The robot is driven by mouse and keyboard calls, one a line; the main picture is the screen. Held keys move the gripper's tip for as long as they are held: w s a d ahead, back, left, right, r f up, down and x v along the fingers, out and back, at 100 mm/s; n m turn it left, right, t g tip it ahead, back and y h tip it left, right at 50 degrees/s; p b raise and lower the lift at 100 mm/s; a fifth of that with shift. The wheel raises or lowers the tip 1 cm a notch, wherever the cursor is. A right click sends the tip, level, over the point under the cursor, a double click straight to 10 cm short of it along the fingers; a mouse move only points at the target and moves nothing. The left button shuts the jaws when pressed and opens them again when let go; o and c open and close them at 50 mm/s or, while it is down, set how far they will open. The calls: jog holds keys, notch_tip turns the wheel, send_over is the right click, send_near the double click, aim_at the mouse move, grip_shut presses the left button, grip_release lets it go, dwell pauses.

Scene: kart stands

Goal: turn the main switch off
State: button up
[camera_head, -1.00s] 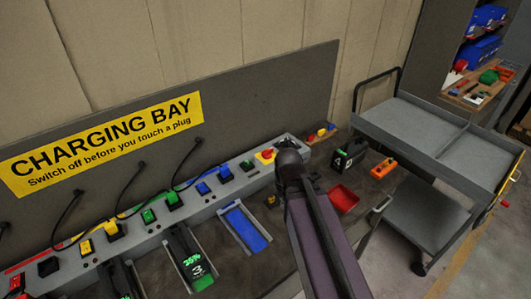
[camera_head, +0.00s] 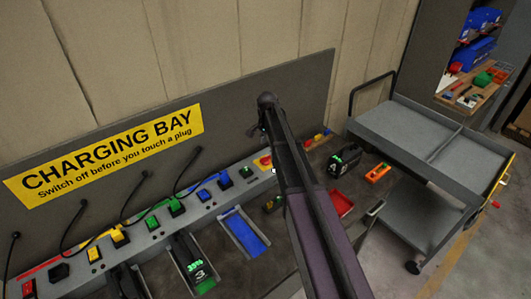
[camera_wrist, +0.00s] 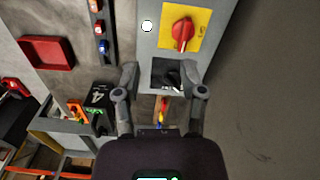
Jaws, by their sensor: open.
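The main switch is a red rotary knob (camera_wrist: 183,34) on a yellow plate (camera_wrist: 198,15), in the upper part of the wrist view. In the wrist view the fingers lie below the switch in the picture, either side of a black square fitting (camera_wrist: 164,72). The knob is beyond the fingertips and no contact shows. In the head view my arm hides much of the gripper.
A grey charging rail with colored plugs (camera_head: 175,206) and cables runs left under the Charging Bay sign (camera_head: 105,150). A red tray (camera_head: 341,202), a black battery (camera_head: 343,160) and an orange device (camera_head: 377,173) lie right. A grey cart (camera_head: 400,127) stands farther right.

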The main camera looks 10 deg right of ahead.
jog(key=r+m, duration=0.1)
jog(key=m, duration=0.1)
send_over(265, 157)
jog(key=shift+d+r+p, duration=0.1)
jog(key=shift+p, duration=0.2)
jog(key=shift+f, duration=0.2)
notch_tip(265, 157, down, 13)
jog(key=b, duration=1.3)
jog(key=shift+f+b, duration=0.2)
jog(key=shift+b, duration=0.2)
grip_shut()
